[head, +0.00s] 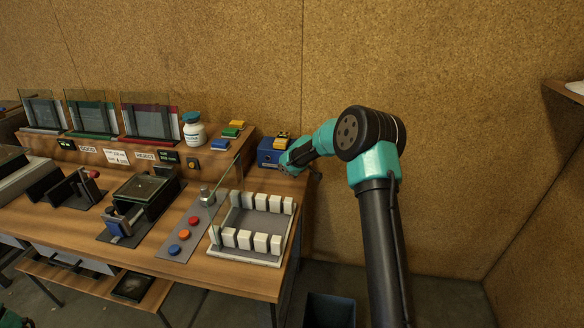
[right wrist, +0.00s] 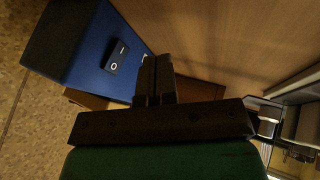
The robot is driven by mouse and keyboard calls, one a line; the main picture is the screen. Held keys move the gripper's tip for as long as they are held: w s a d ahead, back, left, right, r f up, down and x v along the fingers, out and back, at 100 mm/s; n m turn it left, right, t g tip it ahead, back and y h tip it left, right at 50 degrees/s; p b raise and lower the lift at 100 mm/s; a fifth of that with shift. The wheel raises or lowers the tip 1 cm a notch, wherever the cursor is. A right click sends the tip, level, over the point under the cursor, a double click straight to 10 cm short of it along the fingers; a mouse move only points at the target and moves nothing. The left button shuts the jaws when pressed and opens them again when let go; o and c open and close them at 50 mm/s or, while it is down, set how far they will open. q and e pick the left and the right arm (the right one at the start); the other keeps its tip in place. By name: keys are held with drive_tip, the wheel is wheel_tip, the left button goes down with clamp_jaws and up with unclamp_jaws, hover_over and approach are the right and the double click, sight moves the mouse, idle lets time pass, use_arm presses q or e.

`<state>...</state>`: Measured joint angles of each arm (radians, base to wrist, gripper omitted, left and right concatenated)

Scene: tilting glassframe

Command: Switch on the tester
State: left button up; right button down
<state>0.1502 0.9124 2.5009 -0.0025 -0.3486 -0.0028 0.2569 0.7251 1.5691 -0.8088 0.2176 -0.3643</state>
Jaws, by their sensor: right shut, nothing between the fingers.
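The tester is a blue box (head: 268,152) at the back right end of the bench, with yellow and dark parts on top. In the right wrist view the blue box (right wrist: 72,45) shows a black rocker switch (right wrist: 117,56) marked with a circle and a bar. I cannot tell which side of it is pressed. My right gripper (head: 287,169) is at the front right of the box. In its wrist view the right gripper (right wrist: 156,65) is shut and empty, its fingertips beside the switch, apparently apart from it. My left gripper is out of view.
A white slotted tray (head: 243,257) and a grey strip with coloured buttons (head: 182,238) lie in front of the tester. A white bottle (head: 194,134) and coloured blocks (head: 232,130) stand on the raised shelf to its left. The bench's right edge is close.

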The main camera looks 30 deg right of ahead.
drive_tip(key=shift+w+f, duration=0.45)
drive_tip(key=shift+f, duration=0.1)
drive_tip(key=shift+w+d, duration=0.4)
drive_tip(key=shift+d, duration=0.15)
drive_tip(key=shift+w+d+f, duration=0.1)
drive_tip(key=shift+w+d, duration=0.7)
drive_tip(key=shift+w, duration=0.15)
drive_tip(key=shift+w+d+f, duration=0.2)
drive_tip(key=shift+d+f, duration=0.1)
drive_tip(key=shift+r, duration=0.1)
